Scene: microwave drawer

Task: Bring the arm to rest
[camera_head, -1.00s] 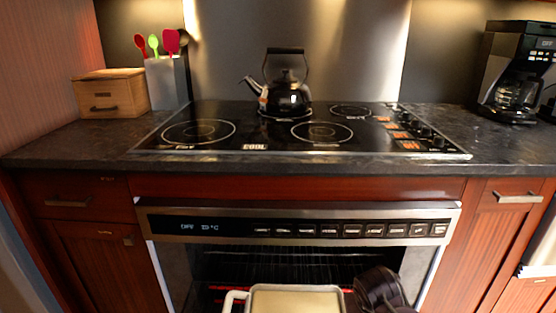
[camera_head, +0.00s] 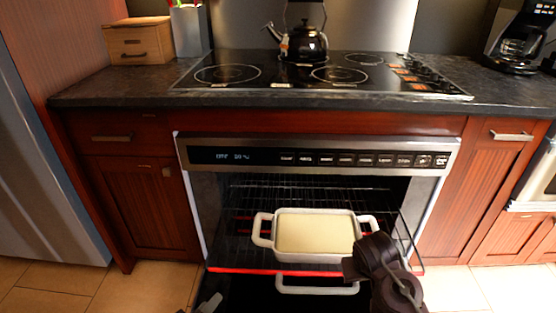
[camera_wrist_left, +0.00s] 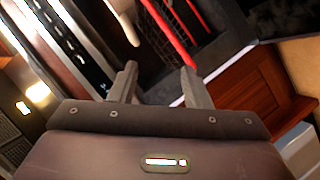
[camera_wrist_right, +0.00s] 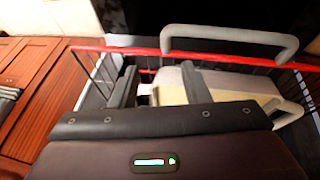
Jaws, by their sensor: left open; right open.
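My left gripper is barely in the head view, with a grey tip (camera_head: 210,303) at the bottom left edge. In the left wrist view its two fingers (camera_wrist_left: 160,82) are apart with nothing between them. My right arm (camera_head: 385,270) comes in at the lower right of the head view, over the oven rack by the dish's right handle; its fingertips are hidden there. In the right wrist view the right gripper's fingers (camera_wrist_right: 160,85) are apart, with part of the white dish (camera_wrist_right: 240,82) behind them. Contact with the dish cannot be told.
The white baking dish (camera_head: 262,230) with pale yellow contents sits on the wire rack (camera_head: 235,205) in the open oven. A red bar (camera_head: 300,271) and pale handle (camera_head: 285,290) are at the front. A kettle (camera_head: 303,45) stands on the stovetop (camera_head: 285,75). Floor (camera_head: 130,285) shows clear at left.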

